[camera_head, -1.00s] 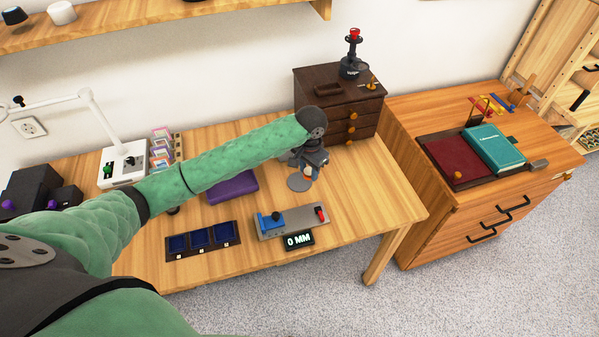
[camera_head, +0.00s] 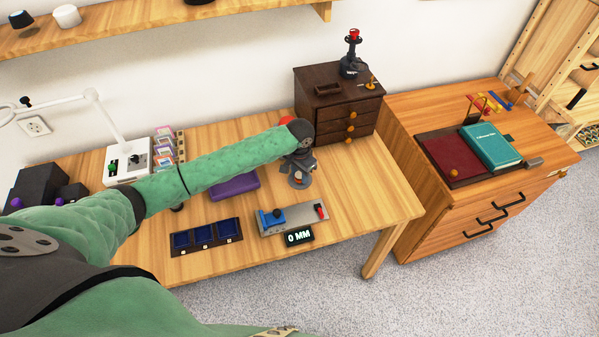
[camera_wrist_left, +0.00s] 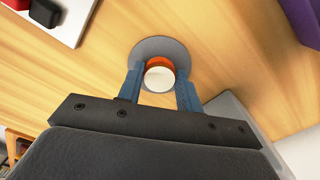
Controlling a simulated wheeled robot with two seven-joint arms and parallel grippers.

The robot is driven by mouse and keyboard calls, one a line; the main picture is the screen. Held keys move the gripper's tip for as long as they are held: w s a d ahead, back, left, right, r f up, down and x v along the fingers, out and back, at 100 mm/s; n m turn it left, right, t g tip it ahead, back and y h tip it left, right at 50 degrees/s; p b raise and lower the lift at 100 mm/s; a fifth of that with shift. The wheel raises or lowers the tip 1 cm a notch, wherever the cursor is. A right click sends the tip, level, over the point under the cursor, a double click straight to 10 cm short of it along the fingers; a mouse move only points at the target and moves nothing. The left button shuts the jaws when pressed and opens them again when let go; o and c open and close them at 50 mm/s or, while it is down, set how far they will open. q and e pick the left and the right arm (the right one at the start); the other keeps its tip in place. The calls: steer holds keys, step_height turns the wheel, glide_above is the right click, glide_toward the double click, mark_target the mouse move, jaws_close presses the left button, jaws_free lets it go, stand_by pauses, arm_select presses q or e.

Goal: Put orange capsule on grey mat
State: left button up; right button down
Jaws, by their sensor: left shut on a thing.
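The orange capsule (camera_wrist_left: 159,63) with a pale round end stands between the blue fingers of my left gripper (camera_wrist_left: 160,88) in the left wrist view. My left gripper is shut on it. The round grey mat (camera_wrist_left: 150,45) shows directly behind the capsule there. In the head view my left gripper (camera_head: 299,173) points down over the grey mat (camera_head: 300,184), and the arm and hand hide most of the capsule. I cannot tell whether the capsule touches the mat. My right gripper is not in view.
A purple block (camera_head: 235,187) lies left of the mat. A grey gauge with a blue slider (camera_head: 293,218) and a tray of dark blue squares (camera_head: 206,235) lie in front. A dark drawer chest (camera_head: 338,107) stands behind. The table's right side is clear.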

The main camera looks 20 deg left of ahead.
mark_target(300, 175)
arm_select(q)
steer(key=o, duration=1)
steer(key=shift+f, duration=0.1)
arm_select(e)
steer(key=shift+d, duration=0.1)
arm_select(q)
steer(key=shift+r, duration=0.3)
steer(key=shift+r+b, duration=2.15)
steer(key=shift+r, duration=3.7)
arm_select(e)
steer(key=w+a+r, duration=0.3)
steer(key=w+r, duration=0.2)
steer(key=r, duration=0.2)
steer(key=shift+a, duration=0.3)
